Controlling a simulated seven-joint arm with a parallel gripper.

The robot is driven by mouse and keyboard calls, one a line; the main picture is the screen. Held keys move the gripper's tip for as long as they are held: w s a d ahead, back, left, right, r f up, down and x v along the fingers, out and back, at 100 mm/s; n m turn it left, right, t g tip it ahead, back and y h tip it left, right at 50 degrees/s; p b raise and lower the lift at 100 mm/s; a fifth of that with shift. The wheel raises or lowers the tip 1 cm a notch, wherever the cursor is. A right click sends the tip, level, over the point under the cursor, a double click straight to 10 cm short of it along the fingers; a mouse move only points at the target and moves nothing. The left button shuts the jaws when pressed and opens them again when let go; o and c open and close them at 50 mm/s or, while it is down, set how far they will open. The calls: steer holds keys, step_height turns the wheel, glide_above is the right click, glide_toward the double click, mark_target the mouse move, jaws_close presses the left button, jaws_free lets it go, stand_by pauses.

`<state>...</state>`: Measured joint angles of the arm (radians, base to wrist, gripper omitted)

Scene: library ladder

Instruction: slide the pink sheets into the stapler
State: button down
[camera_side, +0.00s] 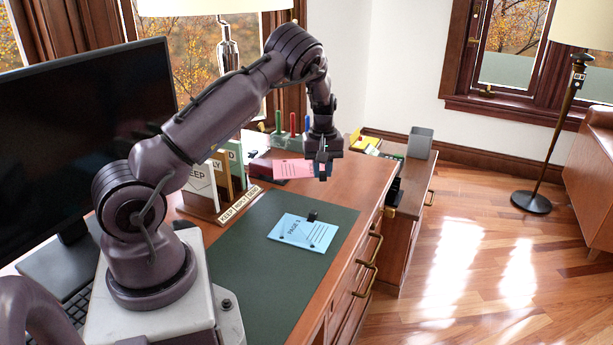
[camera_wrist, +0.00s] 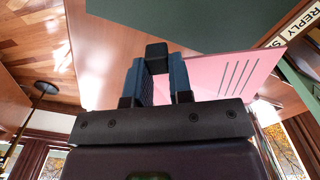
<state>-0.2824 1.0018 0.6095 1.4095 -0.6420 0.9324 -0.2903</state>
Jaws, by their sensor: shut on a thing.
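The pink sheets (camera_side: 291,169) are a flat card with dark printed lines, held near level at the back of the desk. My gripper (camera_side: 322,170) is shut on their right end in the side view. In the wrist view the sheets (camera_wrist: 240,78) reach out to the right from between my fingers (camera_wrist: 160,78). A black block (camera_wrist: 156,56) shows at the fingertips; I cannot tell whether it is a clip. A dark red body (camera_side: 263,169), which looks like the stapler, is at the sheets' left end. I cannot tell whether the sheets are inside its mouth.
A blue page (camera_side: 300,233) with a black clip lies on the green desk mat (camera_side: 250,285). A sorter with labelled slots (camera_side: 203,190) stands left of the stapler. Colored pens (camera_side: 292,123) stand behind. A grey bin (camera_side: 420,143) and yellow item (camera_side: 361,143) are at right.

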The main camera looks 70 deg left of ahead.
mark_target(300, 201)
steer(key=m, duration=0.4)
steer(key=w+r+m, duration=0.1)
steer(key=m, duration=0.1)
steer(key=shift+d, duration=0.2)
steer(key=shift+s+f, duration=0.1)
steer(key=shift+f, duration=0.05)
steer(key=shift+f, duration=2.45)
steer(key=shift+s+a+f, duration=0.2)
steer(key=shift+f, duration=0.55)
steer(key=shift+s+a+f, duration=0.15)
steer(key=shift+s+f, duration=0.05)
steer(key=shift+f, duration=0.6)
steer(key=shift+s+a+f, duration=0.2)
steer(key=shift+f, duration=0.55)
steer(key=shift+s+a, duration=2.05)
